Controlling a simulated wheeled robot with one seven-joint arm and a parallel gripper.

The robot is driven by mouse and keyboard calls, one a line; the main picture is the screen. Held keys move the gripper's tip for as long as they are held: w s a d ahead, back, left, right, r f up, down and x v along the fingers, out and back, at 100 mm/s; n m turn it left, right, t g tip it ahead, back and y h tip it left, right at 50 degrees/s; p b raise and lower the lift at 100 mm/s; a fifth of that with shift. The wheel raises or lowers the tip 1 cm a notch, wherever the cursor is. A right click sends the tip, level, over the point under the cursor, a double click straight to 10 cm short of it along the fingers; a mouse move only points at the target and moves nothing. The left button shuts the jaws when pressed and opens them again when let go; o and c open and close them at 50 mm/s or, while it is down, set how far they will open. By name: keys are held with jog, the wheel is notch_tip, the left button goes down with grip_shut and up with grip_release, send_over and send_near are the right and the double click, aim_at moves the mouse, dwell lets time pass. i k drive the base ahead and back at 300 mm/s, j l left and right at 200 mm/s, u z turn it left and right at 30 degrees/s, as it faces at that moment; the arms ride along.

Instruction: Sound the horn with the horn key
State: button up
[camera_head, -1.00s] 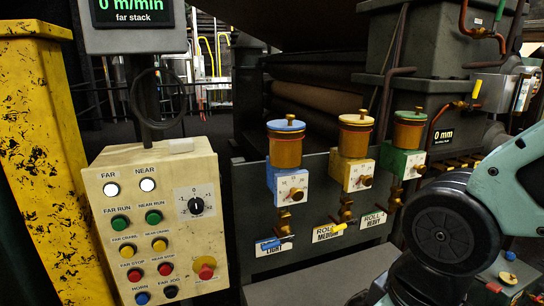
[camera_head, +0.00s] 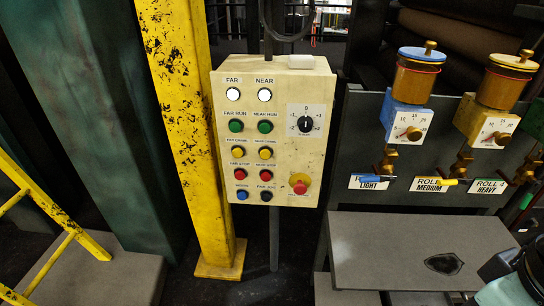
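The horn key is a round blue button (camera_head: 242,195) under a small blurred label at the lower left of the cream control box (camera_head: 274,135). A black key (camera_head: 266,196) sits to its right, and a red key (camera_head: 240,174) is just above it. The box is upright and faces me, with nothing in front of the horn key. Only a teal and dark part of my arm shows in the bottom right corner, well apart from the box. My gripper is not in view.
A red stop knob (camera_head: 299,184) and a black dial (camera_head: 305,124) share the panel. A scuffed yellow post (camera_head: 190,120) stands left of it. At right, a grey platform (camera_head: 385,250) lies below several oil cups and taps. A yellow ladder-like frame (camera_head: 75,232) stands at far left.

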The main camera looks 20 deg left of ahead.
aim_at(243, 196)
jog(key=u, duration=1.3)
